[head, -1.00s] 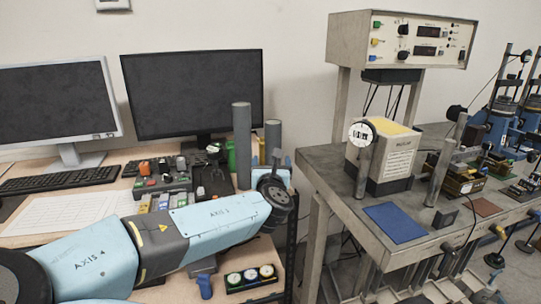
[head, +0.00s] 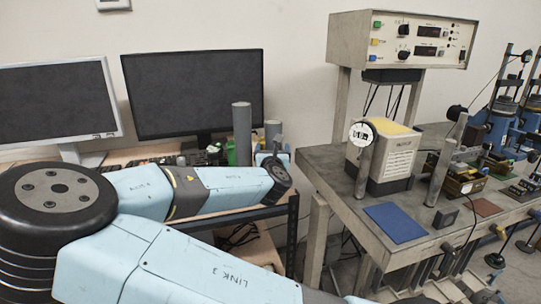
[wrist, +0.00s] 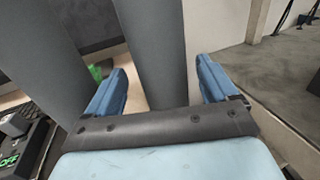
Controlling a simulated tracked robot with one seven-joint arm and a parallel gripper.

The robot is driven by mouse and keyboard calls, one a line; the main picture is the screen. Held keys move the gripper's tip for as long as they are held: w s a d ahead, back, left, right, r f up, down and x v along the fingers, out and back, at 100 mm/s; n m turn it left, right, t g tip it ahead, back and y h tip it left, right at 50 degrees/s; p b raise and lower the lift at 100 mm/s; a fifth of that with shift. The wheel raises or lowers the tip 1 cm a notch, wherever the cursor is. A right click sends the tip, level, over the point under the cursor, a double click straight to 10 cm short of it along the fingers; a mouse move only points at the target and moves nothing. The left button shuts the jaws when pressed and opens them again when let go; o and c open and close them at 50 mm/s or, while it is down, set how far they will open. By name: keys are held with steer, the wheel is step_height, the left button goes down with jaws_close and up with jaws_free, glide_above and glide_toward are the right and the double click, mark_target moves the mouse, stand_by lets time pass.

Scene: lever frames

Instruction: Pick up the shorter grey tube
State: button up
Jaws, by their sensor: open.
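Two grey tubes stand upright side by side at the right end of the wooden desk. The taller tube (head: 242,135) is on the left, and the shorter tube (head: 272,130) is just right of it. My gripper (head: 273,152) is at the shorter tube, and my arm hides the tube bases in the head view. In the wrist view, my gripper (wrist: 163,78) is open, with the shorter tube (wrist: 150,45) between its blue fingers and a gap on each side. The palm hides the tube's lower part. The taller tube (wrist: 42,50) is outside the left finger.
A green object (head: 230,152) is beside the taller tube. Two monitors (head: 193,92) stand behind on the desk. To the right, a grey metal bench (head: 330,165) carries a white box (head: 395,155) and a blue mat (head: 395,222).

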steer(key=shift+w+d+f, duration=0.1)
steer(key=shift+w+d, duration=0.1)
steer(key=shift+w, duration=0.85)
steer(key=shift+w+d+f, duration=0.1)
steer(key=shift+w+d, duration=0.05)
steer(key=shift+w, duration=0.9)
steer(key=c, duration=1.5)
jaws_close()
steer(key=shift+r, duration=0.1)
